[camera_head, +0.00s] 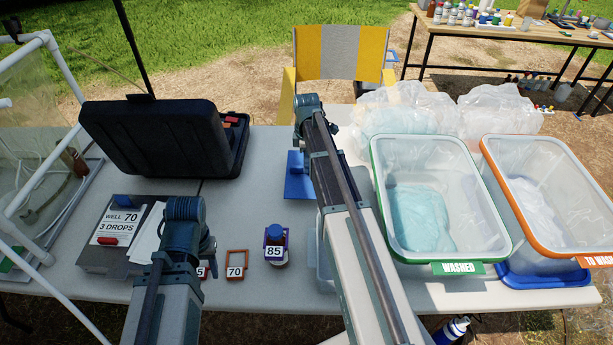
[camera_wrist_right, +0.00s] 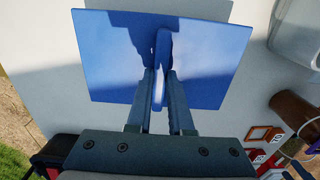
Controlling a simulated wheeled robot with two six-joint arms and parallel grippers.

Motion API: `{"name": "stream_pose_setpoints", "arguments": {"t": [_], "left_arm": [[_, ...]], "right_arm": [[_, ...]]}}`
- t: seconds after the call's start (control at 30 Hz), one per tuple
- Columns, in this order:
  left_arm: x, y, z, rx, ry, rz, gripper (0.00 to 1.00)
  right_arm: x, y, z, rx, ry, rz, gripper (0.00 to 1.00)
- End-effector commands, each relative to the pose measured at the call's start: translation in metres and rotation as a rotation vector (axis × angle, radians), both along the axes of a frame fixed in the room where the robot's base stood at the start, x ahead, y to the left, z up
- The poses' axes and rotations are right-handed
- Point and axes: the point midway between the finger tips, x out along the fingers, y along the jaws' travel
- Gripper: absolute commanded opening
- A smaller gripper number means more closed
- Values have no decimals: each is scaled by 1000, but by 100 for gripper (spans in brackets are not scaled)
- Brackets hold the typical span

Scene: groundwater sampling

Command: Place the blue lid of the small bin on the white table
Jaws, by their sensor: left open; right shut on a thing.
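The blue lid (camera_head: 297,187) is over the white table (camera_head: 262,145), left of my right arm; part of it is hidden behind the arm. In the right wrist view the lid (camera_wrist_right: 205,65) is a flat blue plate with an upright handle. My right gripper (camera_wrist_right: 160,82) is shut on that handle. I cannot tell whether the lid touches the table. The small bin (camera_head: 322,265) is clear and mostly hidden under my right arm. My left gripper (camera_head: 208,248) is open above the table's front left; its fingers are largely hidden.
A green-rimmed bin (camera_head: 375,170) labelled WASHED and an orange-rimmed bin (camera_head: 500,190) stand at the right. A black case (camera_head: 150,135) sits at the back left. A bottle marked 85 (camera_head: 275,245) and an orange tag marked 70 (camera_head: 236,264) are near the front.

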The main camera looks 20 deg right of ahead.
Motion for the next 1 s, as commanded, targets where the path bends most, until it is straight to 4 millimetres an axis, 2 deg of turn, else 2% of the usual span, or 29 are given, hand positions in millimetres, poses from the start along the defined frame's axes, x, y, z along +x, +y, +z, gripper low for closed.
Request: {"name": "stream_pose_setpoints", "arguments": {"t": [0.13, 0.4, 0.83, 0.87, 1.0], "left_arm": [[0, 0, -8, 0, 0, 0, 50], [0, 0, -38, 0, 0, 0, 50], [0, 0, -41, 0, 0, 0, 50], [0, 0, -40, 0, 0, 0, 50], [0, 0, -39, 0, 0, 0, 50]], "right_arm": [[0, 0, -8, 0, 0, 0, 0], [0, 0, -38, 0, 0, 0, 0], [0, 0, -41, 0, 0, 0, 0], [0, 0, -40, 0, 0, 0, 23], [0, 0, -39, 0, 0, 0, 48]]}}
